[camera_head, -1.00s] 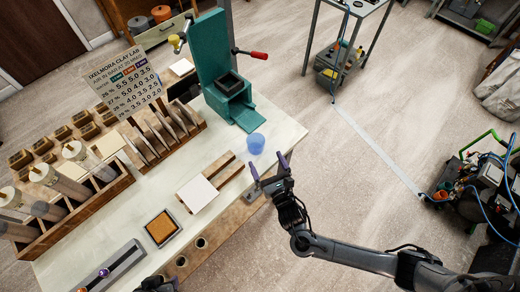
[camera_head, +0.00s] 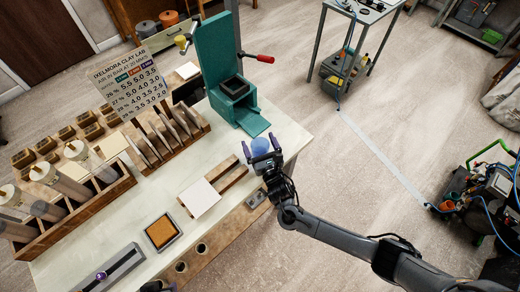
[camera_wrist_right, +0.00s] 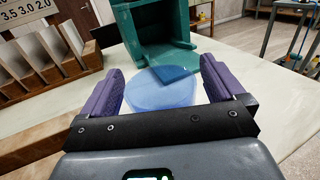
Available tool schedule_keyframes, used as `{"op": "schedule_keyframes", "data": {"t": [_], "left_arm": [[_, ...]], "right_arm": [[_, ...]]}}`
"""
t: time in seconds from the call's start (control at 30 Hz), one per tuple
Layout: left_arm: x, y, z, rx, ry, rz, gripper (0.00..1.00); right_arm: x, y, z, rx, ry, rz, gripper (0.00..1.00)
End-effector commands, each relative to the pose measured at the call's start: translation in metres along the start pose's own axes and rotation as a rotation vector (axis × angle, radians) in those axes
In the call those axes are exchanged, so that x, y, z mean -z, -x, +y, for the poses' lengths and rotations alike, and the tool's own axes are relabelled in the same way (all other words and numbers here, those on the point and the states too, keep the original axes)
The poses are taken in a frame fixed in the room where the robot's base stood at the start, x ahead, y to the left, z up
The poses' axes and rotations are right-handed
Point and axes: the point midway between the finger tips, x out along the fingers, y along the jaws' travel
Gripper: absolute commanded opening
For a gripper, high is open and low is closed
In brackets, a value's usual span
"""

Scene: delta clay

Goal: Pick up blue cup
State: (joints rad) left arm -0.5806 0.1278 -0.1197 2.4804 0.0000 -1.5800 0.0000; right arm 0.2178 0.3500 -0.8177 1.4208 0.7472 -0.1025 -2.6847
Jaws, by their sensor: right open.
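The blue cup (camera_head: 260,146) is translucent and stands on the pale worktop near its right edge. My right gripper (camera_head: 261,147) is open, with its two purple fingers on either side of the cup. In the right wrist view the cup (camera_wrist_right: 160,90) lies between the open fingers (camera_wrist_right: 160,92), with a gap visible on both sides. The gripper bar hides the cup's near lower part. Only a small dark part of what may be my left arm shows at the bottom edge of the head view; its gripper is not visible.
A teal press (camera_head: 218,65) with a red-tipped lever stands just behind the cup; its tray (camera_wrist_right: 172,73) is close to the cup. A white tile on a wooden board (camera_head: 200,197) lies to the left. A rack of slabs (camera_head: 160,140) stands farther left.

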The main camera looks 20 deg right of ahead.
Motion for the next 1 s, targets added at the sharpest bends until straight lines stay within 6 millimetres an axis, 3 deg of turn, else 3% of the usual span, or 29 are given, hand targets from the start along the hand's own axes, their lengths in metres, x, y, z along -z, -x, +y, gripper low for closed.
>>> {"op": "schedule_keyframes", "data": {"t": [0.13, 0.4, 0.77, 1.0], "left_arm": [[0.0000, -0.0015, 0.0007, -0.002, 0.003, 0.001, 0.43], [0.0008, -0.0012, 0.0030, -0.010, 0.012, 0.003, 0.43], [0.0007, -0.0012, 0.0027, -0.008, 0.011, 0.002, 0.43], [0.0002, -0.0013, 0.0009, -0.003, 0.003, 0.001, 0.43]], "right_arm": [[0.0005, -0.0103, 0.0001, 0.000, 0.000, 0.001, 0.96], [0.0002, -0.0115, 0.0001, 0.000, 0.000, 0.001, 0.94], [0.0002, -0.0113, 0.0000, 0.000, 0.000, 0.001, 0.40], [-0.0004, -0.0114, 0.0000, 0.000, 0.000, 0.000, 0.39]]}}
